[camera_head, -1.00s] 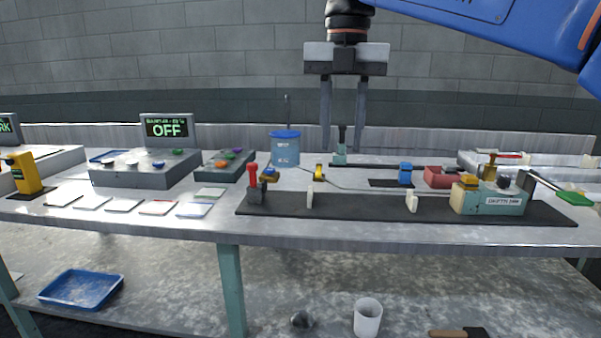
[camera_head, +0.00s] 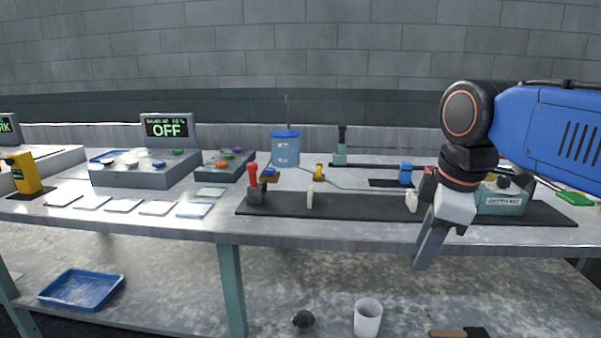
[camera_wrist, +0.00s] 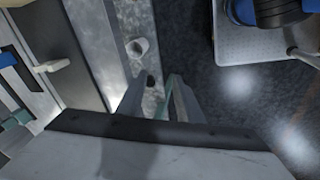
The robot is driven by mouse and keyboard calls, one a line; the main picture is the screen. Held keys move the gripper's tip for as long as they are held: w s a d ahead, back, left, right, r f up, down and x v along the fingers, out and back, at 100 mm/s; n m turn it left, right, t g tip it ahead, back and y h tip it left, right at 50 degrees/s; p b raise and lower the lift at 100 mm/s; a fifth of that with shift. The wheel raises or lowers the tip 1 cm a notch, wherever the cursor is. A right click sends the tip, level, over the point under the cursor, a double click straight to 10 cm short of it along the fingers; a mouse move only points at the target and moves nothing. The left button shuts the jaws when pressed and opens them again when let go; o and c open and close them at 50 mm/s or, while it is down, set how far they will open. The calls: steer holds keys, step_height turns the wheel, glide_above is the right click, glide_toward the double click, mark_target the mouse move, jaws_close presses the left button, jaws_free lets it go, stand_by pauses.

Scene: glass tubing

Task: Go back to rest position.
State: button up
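My gripper (camera_head: 424,258) hangs in front of the workbench at the right in the head view, its fingers pointing down and seen nearly edge-on. In the wrist view my gripper (camera_wrist: 158,86) has its two fingers apart with nothing held between them. My blue arm reaches in from the right edge and hides part of the green fixture (camera_head: 502,205) and of the red block behind it.
The workbench (camera_head: 330,236) carries a black rail plate (camera_head: 360,206), a blue-lidded container (camera_head: 285,150), a grey button console (camera_head: 145,172) and several flat tiles. A white cup (camera_head: 367,318) and blue tray (camera_head: 80,289) are on the lower shelf.

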steer(key=s+d+f+m+t, duration=0.1)
steer(key=s+d+f+m, duration=0.2)
steer(key=f+m, duration=0.3)
steer(key=s+d+f+m, duration=0.3)
steer(key=s+f+m, duration=0.2)
steer(key=f, duration=0.6)
steer(key=m, duration=0.2)
steer(key=shift+s+d+m+t+h, duration=0.2)
steer(key=shift+d+m+t+h, duration=0.1)
steer(key=shift+d+t, duration=0.1)
